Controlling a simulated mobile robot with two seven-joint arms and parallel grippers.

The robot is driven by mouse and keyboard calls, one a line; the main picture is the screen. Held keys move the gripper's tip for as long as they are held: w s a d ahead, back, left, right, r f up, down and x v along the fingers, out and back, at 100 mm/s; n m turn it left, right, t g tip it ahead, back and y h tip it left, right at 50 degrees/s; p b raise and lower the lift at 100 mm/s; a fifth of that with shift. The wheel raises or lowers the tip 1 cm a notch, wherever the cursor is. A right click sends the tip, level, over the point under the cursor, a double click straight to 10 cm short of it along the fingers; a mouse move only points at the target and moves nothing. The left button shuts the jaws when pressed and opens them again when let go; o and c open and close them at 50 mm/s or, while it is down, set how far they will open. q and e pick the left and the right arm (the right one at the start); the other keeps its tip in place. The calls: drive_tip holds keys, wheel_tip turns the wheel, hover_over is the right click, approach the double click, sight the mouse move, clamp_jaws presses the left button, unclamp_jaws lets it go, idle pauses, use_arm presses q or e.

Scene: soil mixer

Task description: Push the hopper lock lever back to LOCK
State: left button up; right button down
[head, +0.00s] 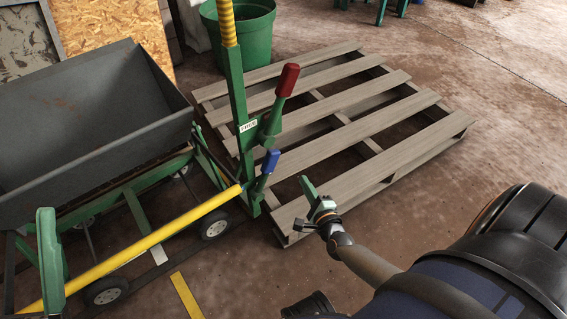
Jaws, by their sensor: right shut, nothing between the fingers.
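A lever with a red grip (287,82) stands on the green post at the hopper frame, tilted up and to the right. A small white label reading FREE (248,126) is beside its pivot. A lower lever with a blue grip (270,161) stands near the end of the yellow bar. I cannot tell from the picture which lever is the hopper lock. My right gripper (309,189) is shut and empty, right of the blue grip and apart from both levers. My left gripper is not in view.
The grey hopper (90,120) sits on a green wheeled frame at left. A yellow bar (150,240) crosses its front. A wooden pallet (345,130) lies behind my right gripper, with a green bin (245,35) beyond. Open floor (480,130) is at right.

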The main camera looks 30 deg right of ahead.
sight(263, 177)
drive_tip(key=b+x, duration=0.4)
drive_tip(key=x, duration=0.6)
drive_tip(key=a, duration=0.1)
drive_tip(key=a+r+p, duration=0.1)
drive_tip(key=a, duration=0.1)
drive_tip(key=shift+s+a+r, duration=0.15)
drive_tip(key=shift+a+r, duration=0.15)
drive_tip(key=shift+r, duration=0.05)
drive_tip(key=shift+p, duration=0.3)
